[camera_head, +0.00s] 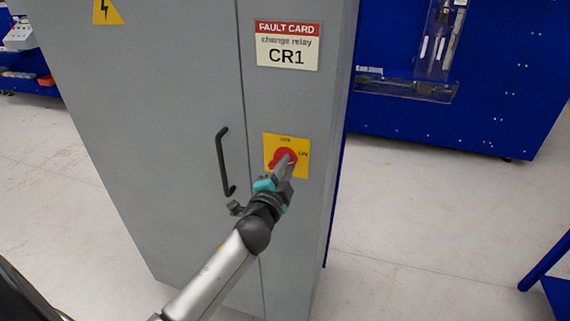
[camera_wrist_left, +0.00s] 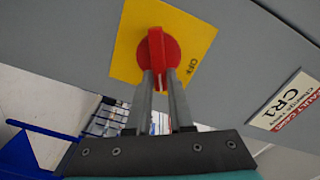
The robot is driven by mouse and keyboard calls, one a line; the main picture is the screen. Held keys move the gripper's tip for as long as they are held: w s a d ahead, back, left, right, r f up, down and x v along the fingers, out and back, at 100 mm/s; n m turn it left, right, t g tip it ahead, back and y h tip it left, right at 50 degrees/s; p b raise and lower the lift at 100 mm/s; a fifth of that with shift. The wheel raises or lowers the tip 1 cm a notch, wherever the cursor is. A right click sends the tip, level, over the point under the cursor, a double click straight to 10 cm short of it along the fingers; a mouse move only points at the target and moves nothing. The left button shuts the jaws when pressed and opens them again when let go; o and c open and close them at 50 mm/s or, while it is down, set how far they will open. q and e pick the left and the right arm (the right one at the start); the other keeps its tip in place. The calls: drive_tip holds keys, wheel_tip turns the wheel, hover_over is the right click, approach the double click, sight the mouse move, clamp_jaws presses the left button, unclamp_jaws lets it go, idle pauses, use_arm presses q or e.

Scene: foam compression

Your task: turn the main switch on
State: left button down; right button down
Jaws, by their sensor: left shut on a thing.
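The main switch is a red rotary knob (camera_wrist_left: 156,50) on a yellow plate (camera_wrist_left: 197,36), mounted on the right part of the grey cabinet's front. In the head view the red knob (camera_head: 279,155) is partly covered by my gripper. My left gripper (camera_wrist_left: 158,78) is shut on the knob's handle, with one finger on each side of it. In the left wrist view the word OFF is readable on the plate, to the right of the knob. In the head view the plate's lettering is too small to read surely. My right gripper is not in view.
The grey cabinet (camera_head: 180,95) has a black door handle (camera_head: 224,162) left of the switch. A fault card (camera_head: 287,46) reading "change relay CR1" is above the switch. A blue panel (camera_head: 490,90) stands behind at right.

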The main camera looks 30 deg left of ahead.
use_arm(q)
drive_tip(key=m, duration=0.2)
drive_tip(key=f+m, duration=0.1)
drive_tip(key=m, duration=0.2)
drive_tip(key=shift+d, duration=0.1)
drive_tip(key=shift+m, duration=0.3)
idle(0.4)
drive_tip(key=c, duration=0.8)
unclamp_jaws()
drive_tip(key=b+v, duration=0.2)
drive_tip(key=v, duration=1.3)
drive_tip(key=shift+s, duration=0.1)
